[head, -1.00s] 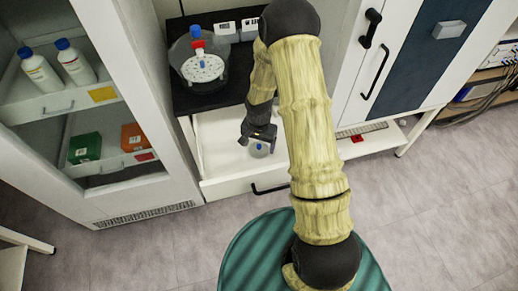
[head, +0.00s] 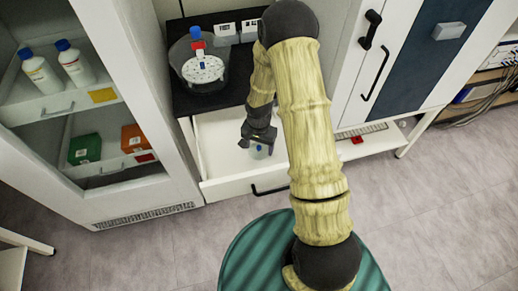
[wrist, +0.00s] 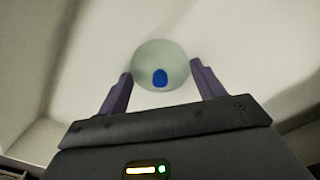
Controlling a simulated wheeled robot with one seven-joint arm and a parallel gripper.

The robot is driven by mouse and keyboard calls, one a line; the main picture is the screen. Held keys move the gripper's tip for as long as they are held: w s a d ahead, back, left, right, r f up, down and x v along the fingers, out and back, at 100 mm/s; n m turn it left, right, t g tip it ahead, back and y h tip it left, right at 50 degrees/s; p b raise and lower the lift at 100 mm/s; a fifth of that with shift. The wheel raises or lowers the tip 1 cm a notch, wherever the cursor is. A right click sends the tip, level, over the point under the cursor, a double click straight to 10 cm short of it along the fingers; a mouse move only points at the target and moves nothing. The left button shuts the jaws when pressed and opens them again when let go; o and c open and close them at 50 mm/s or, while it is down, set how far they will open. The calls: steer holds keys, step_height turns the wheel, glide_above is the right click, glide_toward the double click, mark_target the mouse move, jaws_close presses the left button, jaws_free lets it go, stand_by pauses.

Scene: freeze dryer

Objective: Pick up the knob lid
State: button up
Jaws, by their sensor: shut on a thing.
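The knob lid (head: 258,153) is a small, round, pale translucent lid with a blue knob. It is in the open white drawer, partly hidden by my gripper in the head view. The wrist view shows the lid (wrist: 160,56) from above, its blue knob facing the camera. My gripper (wrist: 161,74) has one finger on each side of the lid, and it is shut on the lid. In the head view my gripper (head: 258,143) is low inside the drawer. I cannot tell whether the lid still touches the drawer floor.
The drawer (head: 236,187) has raised walls around my gripper. Above it, a black counter (head: 195,103) carries a clear round vessel (head: 205,72) with a red and blue top piece. A cabinet (head: 150,190) with bottles and boxes stands at left. Cabinet doors (head: 412,60) are at right.

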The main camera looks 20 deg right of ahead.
mark_target(259, 146)
step_height(259, 146, up, 10)
steer(key=shift+p, duration=0.4)
stand_by(0.6)
steer(key=w+r+n, duration=0.1)
steer(key=w+n, duration=0.2)
steer(key=w, duration=0.3)
steer(key=shift+w+r+n, duration=0.15)
steer(key=shift+w+n, duration=0.15)
steer(key=shift+n, duration=0.1)
